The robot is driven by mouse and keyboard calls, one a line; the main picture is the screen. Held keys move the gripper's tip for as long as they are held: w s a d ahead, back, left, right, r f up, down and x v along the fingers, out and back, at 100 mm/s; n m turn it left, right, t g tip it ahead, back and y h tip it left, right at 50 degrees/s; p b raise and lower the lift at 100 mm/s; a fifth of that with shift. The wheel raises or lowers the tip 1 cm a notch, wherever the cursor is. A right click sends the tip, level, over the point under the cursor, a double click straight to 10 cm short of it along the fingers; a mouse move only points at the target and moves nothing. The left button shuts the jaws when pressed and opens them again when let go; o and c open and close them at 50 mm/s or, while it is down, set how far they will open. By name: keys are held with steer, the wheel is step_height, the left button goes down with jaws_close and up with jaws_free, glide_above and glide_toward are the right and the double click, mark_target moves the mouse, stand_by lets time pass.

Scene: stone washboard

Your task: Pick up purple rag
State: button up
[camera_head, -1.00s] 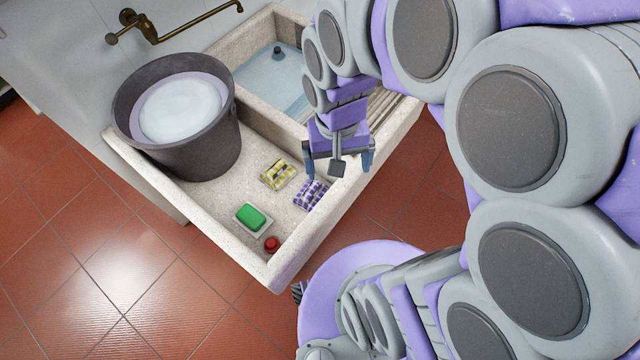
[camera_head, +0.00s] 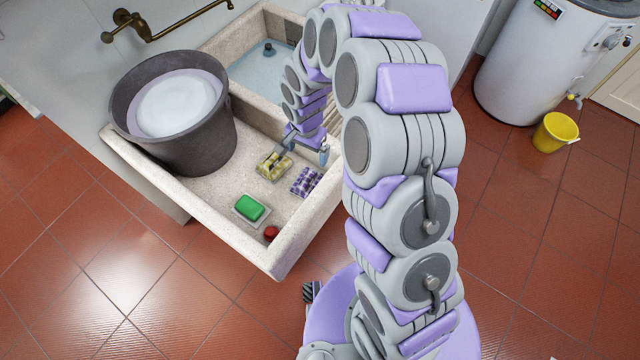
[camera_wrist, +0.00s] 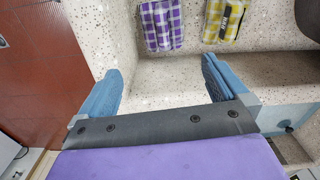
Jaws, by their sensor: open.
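The purple and white checked rag (camera_head: 306,181) lies folded on the stone washboard's flat ledge, near its right wall. It also shows in the wrist view (camera_wrist: 163,25) at the top, beyond my fingertips. My gripper (camera_head: 305,150) is just behind the rag in the head view, over the ledge. In the wrist view my gripper (camera_wrist: 160,75) has its two blue fingers wide apart with nothing between them. The rag is apart from the fingers. A yellow checked rag (camera_head: 274,166) lies left of the purple one.
A green soap (camera_head: 249,208) in a dish and a red round object (camera_head: 271,233) sit on the ledge nearer the front. A large grey bucket (camera_head: 180,150) stands at the left. The stone rim (camera_head: 300,240) borders the ledge. A water basin (camera_head: 262,70) lies behind.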

step_height(320, 180, down, 3)
steer(key=a, duration=0.3)
steer(key=b, duration=0.2)
glide_above(308, 178)
steer(key=f, duration=0.8)
steer(key=shift+d, duration=0.25)
steer(key=shift+a+f+b, duration=0.2)
steer(key=shift+a+f, duration=0.2)
steer(key=shift+f, duration=0.2)
steer(key=shift+a+f+b, duration=0.15)
steer(key=shift+a+f, duration=0.2)
steer(key=shift+f, duration=0.25)
steer(key=shift+a+f, duration=0.25)
steer(key=f, duration=0.1)
steer(key=d+f+b, duration=0.1)
steer(key=f, duration=0.1)
steer(key=f+b, duration=0.1)
steer(key=shift+d+f, duration=0.25)
steer(key=shift+d, duration=0.15)
steer(key=shift+s+a, duration=0.1)
steer(key=shift+a, duration=0.35)
steer(key=shift+c, duration=0.2)
steer(key=shift+a, duration=0.25)
steer(key=c, duration=0.3)
steer(key=shift+d, duration=0.5)
steer(key=c, duration=0.5)
